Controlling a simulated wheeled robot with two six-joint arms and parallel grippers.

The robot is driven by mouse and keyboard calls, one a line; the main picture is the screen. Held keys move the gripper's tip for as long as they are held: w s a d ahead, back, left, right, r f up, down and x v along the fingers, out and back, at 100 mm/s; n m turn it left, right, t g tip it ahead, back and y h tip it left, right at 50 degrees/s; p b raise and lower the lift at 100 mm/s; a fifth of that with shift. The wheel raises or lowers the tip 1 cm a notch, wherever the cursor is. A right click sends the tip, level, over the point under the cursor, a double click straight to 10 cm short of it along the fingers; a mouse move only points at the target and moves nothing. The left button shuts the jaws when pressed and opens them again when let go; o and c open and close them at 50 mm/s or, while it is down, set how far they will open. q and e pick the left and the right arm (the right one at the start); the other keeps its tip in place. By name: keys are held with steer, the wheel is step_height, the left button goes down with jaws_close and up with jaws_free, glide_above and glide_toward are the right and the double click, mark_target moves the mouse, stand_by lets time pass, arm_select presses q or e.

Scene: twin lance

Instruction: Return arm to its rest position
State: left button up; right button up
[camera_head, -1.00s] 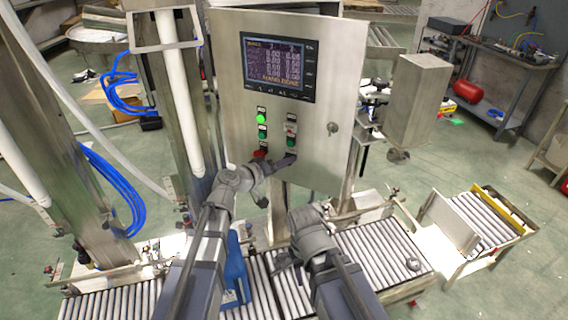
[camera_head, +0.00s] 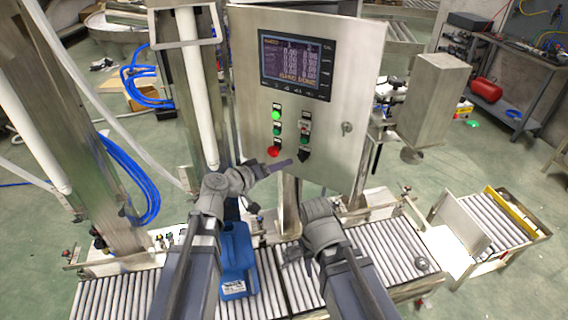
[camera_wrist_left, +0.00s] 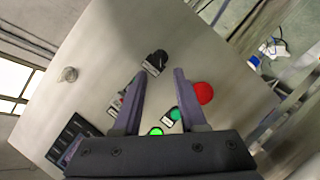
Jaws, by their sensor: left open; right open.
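My left gripper (camera_head: 280,166) is in front of the lower part of the control panel (camera_head: 347,100), just below its red button (camera_head: 272,151). In the left wrist view my left gripper (camera_wrist_left: 158,75) has its fingers spread with nothing between them. Beyond them lie the red button (camera_wrist_left: 203,93), a lit green button (camera_wrist_left: 156,131) and a black knob (camera_wrist_left: 157,60). No contact with the panel is evident. My right gripper (camera_head: 290,252) is low, over the roller conveyor, to the right of the blue canister; its fingers are small and dark here.
The roller conveyor (camera_head: 385,255) runs across the front. The blue canister (camera_head: 237,262) stands on it between my arms. A steel column with blue hoses (camera_head: 135,180) is at the left. A grey box on a post (camera_head: 432,100) and a short roller section (camera_head: 490,225) are at the right.

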stand_by(0.3)
arm_select(q)
steer(key=s+d+f+m+g+y, duration=0.3)
steer(key=s+d+f+m+g, duration=0.35)
steer(key=s+f, duration=0.6)
steer(key=s+a+f+n+g+y, duration=0.1)
steer(key=s+a+f+g+y, duration=0.2)
steer(key=s+a+g+y, duration=0.2)
steer(key=s+a+y, duration=0.1)
steer(key=s+y, duration=0.2)
steer(key=s, duration=0.1)
steer(key=shift+s+a+f, duration=0.15)
steer(key=shift+a+f, duration=0.1)
steer(key=shift+a, duration=0.15)
